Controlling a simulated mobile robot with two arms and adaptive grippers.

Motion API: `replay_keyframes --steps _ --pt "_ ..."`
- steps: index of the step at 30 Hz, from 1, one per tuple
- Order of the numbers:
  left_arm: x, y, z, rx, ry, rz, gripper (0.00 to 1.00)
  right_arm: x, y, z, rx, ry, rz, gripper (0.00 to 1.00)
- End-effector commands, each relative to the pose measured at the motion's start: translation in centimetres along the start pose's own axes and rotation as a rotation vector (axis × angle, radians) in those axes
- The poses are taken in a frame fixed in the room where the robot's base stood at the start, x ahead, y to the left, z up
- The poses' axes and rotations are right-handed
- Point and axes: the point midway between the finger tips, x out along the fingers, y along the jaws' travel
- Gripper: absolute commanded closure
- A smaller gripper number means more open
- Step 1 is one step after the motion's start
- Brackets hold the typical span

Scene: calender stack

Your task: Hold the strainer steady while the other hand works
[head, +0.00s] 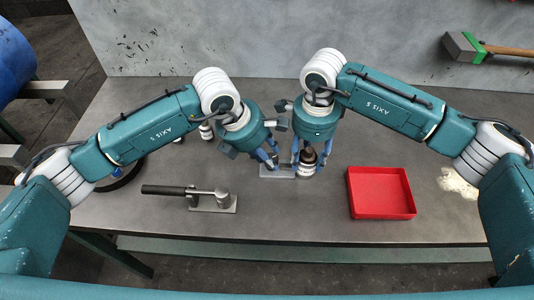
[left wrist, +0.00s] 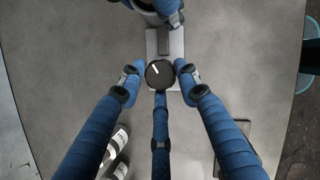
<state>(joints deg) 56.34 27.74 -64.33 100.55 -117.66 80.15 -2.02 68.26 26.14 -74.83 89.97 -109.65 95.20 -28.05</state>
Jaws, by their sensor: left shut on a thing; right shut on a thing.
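A flat grey plate (head: 277,172) lies on the table in the middle. It also shows in the left wrist view (left wrist: 178,48), with a dark round-topped piece (left wrist: 160,73) on it. I cannot make out a mesh, so I cannot tell whether this is the strainer. My left gripper (head: 271,160) is shut on the round-topped piece, its blue fingers around it. My right gripper (head: 309,156) is shut on a dark-and-white bottle-like piece (head: 307,171), upright beside the plate's right end. The fingers hide part of both pieces.
A red tray (head: 381,208) stands to the right, near a pale spill (head: 457,185). A black-handled metal tool (head: 170,190) lies at the front left. Small white-and-dark bottles (head: 206,131) stand behind my left arm. The table between the tool and the tray is clear in front.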

Motion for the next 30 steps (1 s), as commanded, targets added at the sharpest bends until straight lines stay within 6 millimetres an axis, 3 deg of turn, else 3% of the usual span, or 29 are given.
replay_keyframes --steps 1,12,29,30 --pt "-0.07 -0.7 0.7 -0.02 -0.017 0.001 0.93 -0.15 -0.01 0.65 -0.005 -0.015 -0.005 0.98" --pt "-0.08 -0.71 0.73 -0.181 -0.017 0.068 0.93 -0.16 0.1 0.78 -0.009 -0.017 -0.002 0.98" --pt "-0.12 -0.56 0.74 -0.213 -0.018 0.084 0.93 -0.18 0.23 0.92 -0.013 -0.02 0.0 0.98" --pt "-0.13 -0.55 0.75 -0.213 -0.018 0.084 0.65 -0.17 0.24 0.93 -0.014 -0.02 0.0 0.98"
